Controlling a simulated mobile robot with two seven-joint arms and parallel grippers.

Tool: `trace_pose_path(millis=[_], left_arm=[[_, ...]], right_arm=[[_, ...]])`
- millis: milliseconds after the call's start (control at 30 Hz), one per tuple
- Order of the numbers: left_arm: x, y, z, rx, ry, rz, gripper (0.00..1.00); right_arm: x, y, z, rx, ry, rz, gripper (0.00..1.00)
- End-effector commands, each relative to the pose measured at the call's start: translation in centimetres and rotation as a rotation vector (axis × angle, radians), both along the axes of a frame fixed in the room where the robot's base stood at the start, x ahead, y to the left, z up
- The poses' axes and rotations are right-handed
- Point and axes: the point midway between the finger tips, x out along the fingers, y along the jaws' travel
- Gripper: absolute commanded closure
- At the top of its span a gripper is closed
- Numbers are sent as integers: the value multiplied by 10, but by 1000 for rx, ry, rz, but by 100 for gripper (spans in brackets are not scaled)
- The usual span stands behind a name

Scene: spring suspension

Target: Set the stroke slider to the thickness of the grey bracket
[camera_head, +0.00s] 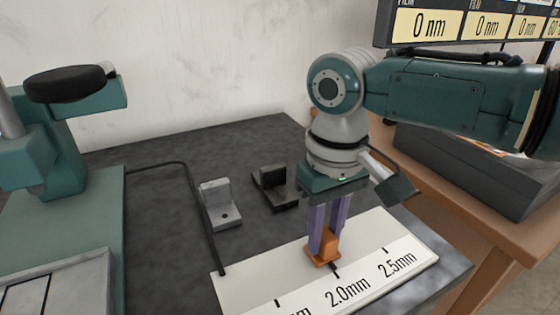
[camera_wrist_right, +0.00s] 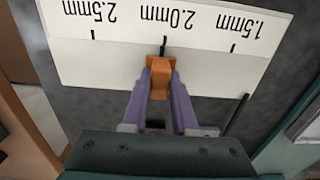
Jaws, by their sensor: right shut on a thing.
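The orange stroke slider (camera_head: 323,250) sits on the white scale plate (camera_head: 405,268), with its pointer at the 2.0mm tick in the head view. My right gripper (camera_head: 323,240) points down with its purple fingers shut on the slider. In the right wrist view the slider (camera_wrist_right: 160,76) is between the fingertips (camera_wrist_right: 160,85) and lines up with the 2.0mm mark. The grey bracket (camera_head: 220,203), an L-shaped piece with a hole in its base, stands on the dark table left of the gripper. My left gripper is not in view.
A black L-shaped bracket (camera_head: 272,186) stands beside the grey one. A black cable (camera_head: 206,222) runs across the table (camera_head: 180,225) to the plate. A green machine (camera_head: 60,215) is at left. A dark box (camera_head: 460,165) and a display with 0 nm readings (camera_head: 430,25) are at right.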

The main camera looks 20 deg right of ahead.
Motion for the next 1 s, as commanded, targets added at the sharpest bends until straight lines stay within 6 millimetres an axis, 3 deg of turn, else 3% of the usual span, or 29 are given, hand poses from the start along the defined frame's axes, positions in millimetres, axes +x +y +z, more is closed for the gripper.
trace_pose_path(millis=[33, 200, 400, 600, 933, 967, 1000], left_arm=[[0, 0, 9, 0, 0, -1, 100], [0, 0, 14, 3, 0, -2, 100], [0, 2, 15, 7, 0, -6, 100], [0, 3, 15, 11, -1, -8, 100], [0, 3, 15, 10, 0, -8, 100], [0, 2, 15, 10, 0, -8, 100], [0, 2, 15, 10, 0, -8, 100]], right_arm=[[-2, 16, 5, 6, 2, 5, 100], [-5, 57, 2, 6, 1, 4, 100], [-7, 87, 1, 4, 1, 2, 100], [-8, 98, 0, 2, 0, 0, 100], [-8, 100, 0, 5, 0, 1, 100], [-8, 100, 0, 5, -1, 2, 70], [-8, 101, 0, 5, -1, 2, 65]])
